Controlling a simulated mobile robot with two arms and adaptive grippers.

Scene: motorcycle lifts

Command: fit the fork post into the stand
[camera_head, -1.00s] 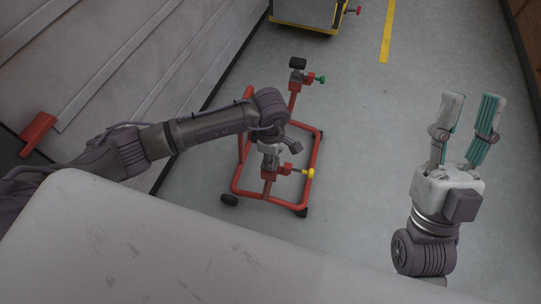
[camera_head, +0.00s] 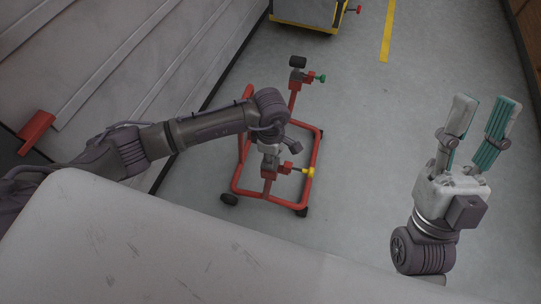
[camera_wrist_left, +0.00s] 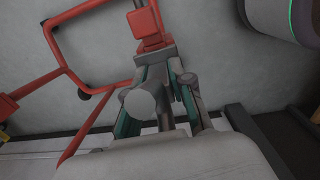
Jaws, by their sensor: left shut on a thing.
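The stand is a red tube frame on wheels (camera_head: 238,190), standing on the floor in the middle of the head view. Its near side has a red socket (camera_head: 269,174) with a yellow knob (camera_head: 308,171). My left gripper (camera_head: 270,160) is right above this socket, shut on the fork post. In the left wrist view the post seems to be the pale, round-ended piece (camera_wrist_left: 140,103) between the fingers, with the red socket (camera_wrist_left: 152,40) just beyond the fingertips. How deep the post sits is hidden. My right gripper (camera_head: 484,104) is open and empty, right of the stand.
The stand's far upright carries a black pad (camera_head: 298,62) and a green knob (camera_head: 320,78). A yellow-edged cabinet (camera_head: 305,15) stands at the back. A pale panelled wall is at left. Grey floor is clear between the stand and my right gripper.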

